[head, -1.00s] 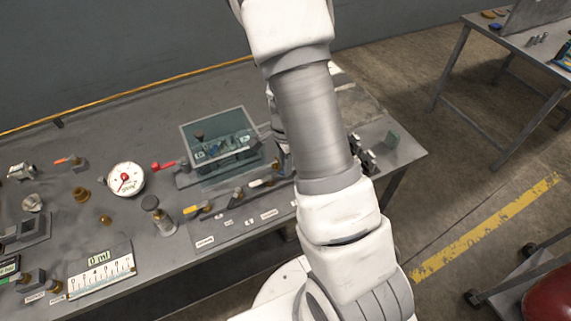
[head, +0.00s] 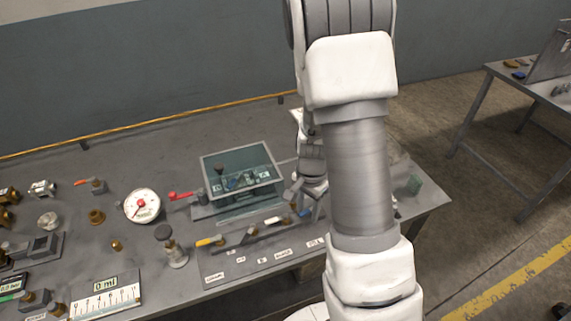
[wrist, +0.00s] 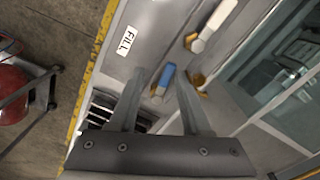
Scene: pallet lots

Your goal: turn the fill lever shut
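The blue-handled lever (wrist: 163,77) with its brass base lies beside the white FILL label (wrist: 126,42) in the wrist view. My gripper (wrist: 160,70) is open, its two fingers on either side of the blue handle, with gaps showing. I cannot tell the height of the fingertips over it. In the head view my gripper (head: 313,190) is at the right end of the lever row, partly hidden by my arm. The blue lever (head: 304,212) shows just beside it.
A clear glass-like box (head: 240,180) stands behind the levers. A yellow lever (head: 209,240), a red lever (head: 181,195) and a round gauge (head: 142,206) are further left on the bench.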

